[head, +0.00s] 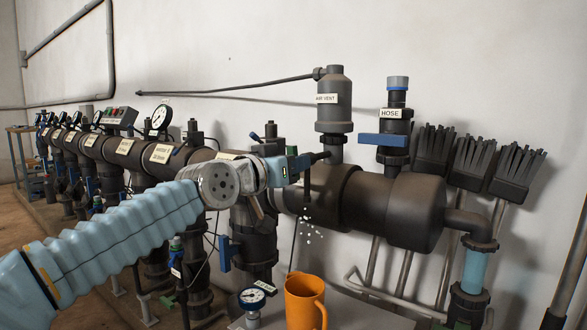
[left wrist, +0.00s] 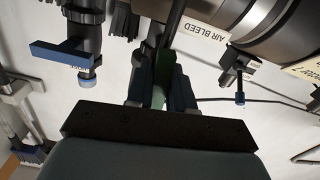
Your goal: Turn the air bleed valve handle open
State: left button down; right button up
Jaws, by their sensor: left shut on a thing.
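My left gripper (head: 306,164) reaches in from the left at the front of the dark manifold pipe, below the grey air vent (head: 334,112). In the left wrist view the two fingers (left wrist: 160,92) are shut on a dark green piece, the air bleed valve handle (left wrist: 162,66). An AIR BLEED label (left wrist: 205,31) is beside it on the pipe. In the head view the gripper hides most of the handle, so its exact angle is hard to tell. White droplets (head: 309,228) show in the air just below the gripper. My right gripper is not in view.
A blue-handled HOSE valve (head: 383,139) stands to the right of the vent. An orange mug (head: 305,301) and a small gauge (head: 252,299) are on the surface below. Several dark brush heads (head: 515,172) are at the right. More valves and gauges line the pipe at left.

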pick_arm(q)
jog(key=shift+f+m, duration=0.15)
jog(key=shift+m, duration=0.45)
jog(key=c, duration=1.1)
grip_release()
jog(key=b+v, duration=0.7)
jog(key=v, duration=0.6)
jog(key=shift+s+a, duration=0.3)
